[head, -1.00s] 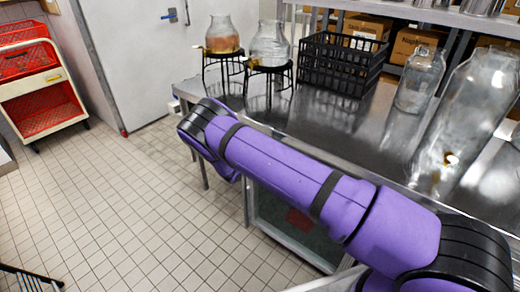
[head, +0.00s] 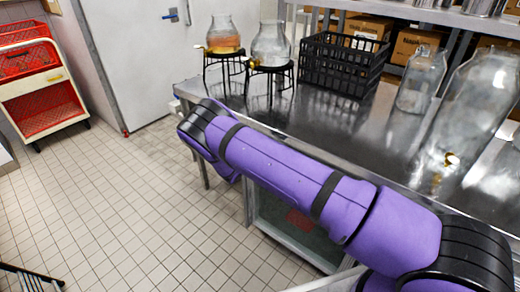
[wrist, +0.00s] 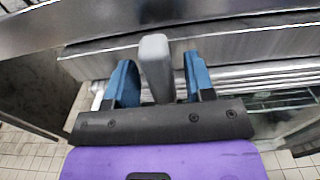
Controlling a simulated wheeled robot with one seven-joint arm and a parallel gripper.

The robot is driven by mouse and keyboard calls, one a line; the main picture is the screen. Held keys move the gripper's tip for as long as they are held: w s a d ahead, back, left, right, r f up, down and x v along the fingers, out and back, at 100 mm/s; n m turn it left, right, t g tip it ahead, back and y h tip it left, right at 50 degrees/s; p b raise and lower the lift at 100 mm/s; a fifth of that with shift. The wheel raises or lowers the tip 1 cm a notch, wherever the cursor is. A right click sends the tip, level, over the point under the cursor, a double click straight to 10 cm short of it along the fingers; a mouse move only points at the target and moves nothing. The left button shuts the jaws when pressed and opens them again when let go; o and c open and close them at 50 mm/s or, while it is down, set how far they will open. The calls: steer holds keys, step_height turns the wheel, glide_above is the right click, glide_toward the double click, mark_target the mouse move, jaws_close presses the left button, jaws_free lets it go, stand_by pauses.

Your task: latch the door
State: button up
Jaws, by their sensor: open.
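My gripper (wrist: 160,90) shows in the wrist view with two blue fingers, open and spread apart. A grey upright bar, likely a latch handle (wrist: 155,60), stands between the fingers, with a gap visible on both sides. Behind it is a metal edge and front panel (wrist: 240,45) below the counter. In the head view my purple arm reaches left along the counter front and hides my gripper and the grey bar. A metal-framed compartment front with a dark pane (head: 285,222) shows under the counter. A white door (head: 130,60) with a blue handle (head: 171,14) stands at the back left.
The steel counter (head: 330,125) holds two glass dispensers on black stands (head: 271,45), a black crate (head: 342,62) and large glass jars (head: 421,80). A cart with red baskets (head: 40,75) stands far left. The tiled floor (head: 110,210) is mostly clear.

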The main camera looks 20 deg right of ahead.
steer(key=v, duration=1)
steer(key=shift+s+a, duration=0.2)
steer(key=shift+a, duration=0.05)
steer(key=s+d+r+m+g+y, duration=0.25)
steer(key=s+d+r+m, duration=0.25)
steer(key=r, duration=0.6)
steer(key=s+d+r+m+g+y, duration=0.2)
steer(key=s+d+r+m+g, duration=0.3)
steer(key=r, duration=0.7)
steer(key=s+d+r+m+g+y, duration=0.2)
steer(key=s+d+r+m+g, duration=0.25)
steer(key=r, duration=0.65)
steer(key=s+d+r+m+t+y, duration=0.3)
steer(key=s+r+m+y, duration=0.25)
steer(key=s+r, duration=0.65)
steer(key=s+r+m+t+y, duration=0.1)
steer(key=s+m+t, duration=0.1)
steer(key=s, duration=0.7)
steer(key=s+a+r+m+t+y, duration=0.1)
steer(key=s+m, duration=0.2)
steer(key=s, duration=0.5)
steer(key=shift+s+a+t+y, duration=0.2)
steer(key=shift+s+t+y, duration=0.1)
steer(key=shift+s+t, duration=0.1)
